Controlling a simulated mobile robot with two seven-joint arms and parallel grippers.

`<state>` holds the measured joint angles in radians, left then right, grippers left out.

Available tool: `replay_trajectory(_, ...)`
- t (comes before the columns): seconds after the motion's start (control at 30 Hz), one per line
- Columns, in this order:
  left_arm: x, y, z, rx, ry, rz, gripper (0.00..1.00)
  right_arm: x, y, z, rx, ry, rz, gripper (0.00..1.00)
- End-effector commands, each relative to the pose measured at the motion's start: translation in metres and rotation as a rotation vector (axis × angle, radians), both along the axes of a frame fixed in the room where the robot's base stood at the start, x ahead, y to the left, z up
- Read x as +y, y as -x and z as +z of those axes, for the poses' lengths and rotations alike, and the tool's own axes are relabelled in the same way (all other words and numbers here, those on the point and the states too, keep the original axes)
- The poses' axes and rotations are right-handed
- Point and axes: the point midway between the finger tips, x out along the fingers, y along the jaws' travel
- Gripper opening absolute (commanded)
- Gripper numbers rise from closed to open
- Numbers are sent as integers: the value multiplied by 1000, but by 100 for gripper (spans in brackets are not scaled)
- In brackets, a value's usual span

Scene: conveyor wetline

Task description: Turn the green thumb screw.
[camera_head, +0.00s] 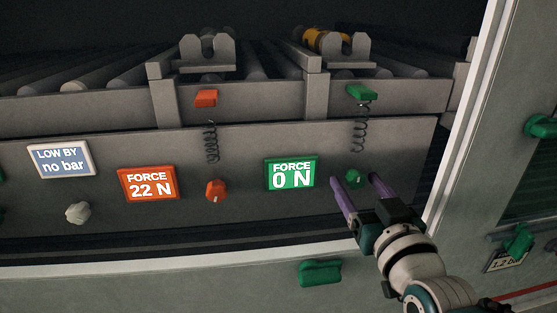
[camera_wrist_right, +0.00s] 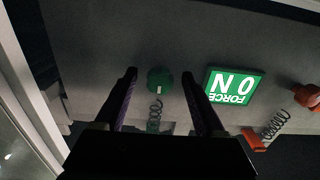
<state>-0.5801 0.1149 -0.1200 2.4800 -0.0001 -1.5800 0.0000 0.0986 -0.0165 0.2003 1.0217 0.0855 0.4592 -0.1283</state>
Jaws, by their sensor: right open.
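The green thumb screw (camera_head: 354,179) is on the grey front panel, below a spring and to the right of the green force sign (camera_head: 290,173), which reads 0 N. My right gripper (camera_head: 354,184) is open, with one purple finger on each side of the screw in the head view. In the right wrist view the green screw (camera_wrist_right: 160,80), with a pale mark on it, shows between the spread fingertips (camera_wrist_right: 160,75). I cannot tell whether either finger touches it. My left gripper is not in view.
An orange screw (camera_head: 216,190) and an orange sign (camera_head: 149,184) reading 22 N are to the left. A white knob (camera_head: 77,213) sits below a blue sign (camera_head: 61,160). A pale frame post (camera_head: 466,115) stands close to the right. A green handle (camera_head: 320,272) is below.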

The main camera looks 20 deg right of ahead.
Motion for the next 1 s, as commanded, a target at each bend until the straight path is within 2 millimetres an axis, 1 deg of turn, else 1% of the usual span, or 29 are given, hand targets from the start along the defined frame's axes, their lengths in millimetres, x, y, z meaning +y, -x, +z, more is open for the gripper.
replay_trajectory(0.07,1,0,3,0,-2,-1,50,1,6,0,3,-1,0,72)
replay_trajectory(0.17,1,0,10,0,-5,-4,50,5,20,2,3,-1,0,72)
replay_trajectory(0.4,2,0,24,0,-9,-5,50,16,68,2,3,-1,0,72)
replay_trajectory(0.5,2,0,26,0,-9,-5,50,20,83,1,2,-1,0,72)
replay_trajectory(0.6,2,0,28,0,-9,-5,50,22,92,1,1,-1,0,72)
replay_trajectory(0.7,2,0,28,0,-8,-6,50,23,96,1,-1,-1,0,72)
replay_trajectory(1.0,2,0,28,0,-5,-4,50,23,96,0,-1,0,0,72)
